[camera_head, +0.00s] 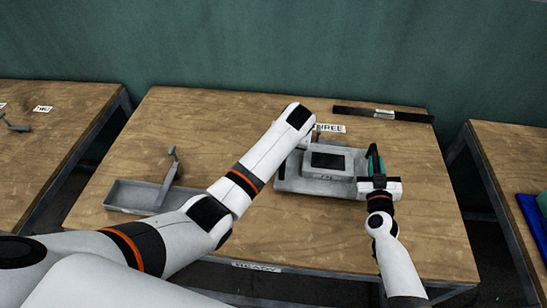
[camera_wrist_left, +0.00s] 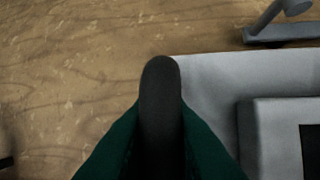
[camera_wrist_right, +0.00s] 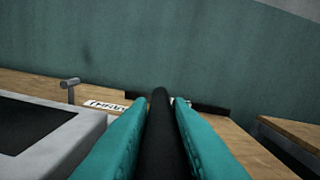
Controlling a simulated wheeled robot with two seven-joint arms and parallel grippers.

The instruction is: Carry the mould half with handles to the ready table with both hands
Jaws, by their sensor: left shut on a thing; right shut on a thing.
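The mould half (camera_head: 322,188) is a grey plate with a raised block and a dark recess on top. It is over the right part of the ready table (camera_head: 230,125); I cannot tell whether it touches the wood. My right gripper (camera_head: 376,165) is shut on its right-hand handle, a dark bar between teal fingers in the right wrist view (camera_wrist_right: 158,110). My left gripper is hidden behind my own arm in the head view. In the left wrist view (camera_wrist_left: 160,130) it is shut on the dark left-hand handle, beside the plate (camera_wrist_left: 212,80).
A grey tray (camera_head: 128,196) with a T-shaped tool (camera_head: 167,178) is at the table's left. Behind the mould half are a "THREE" card (camera_head: 332,128) and a black bar (camera_head: 400,115). Other tables stand left (camera_head: 60,125) and right (camera_head: 515,150), across gaps. The front middle is clear.

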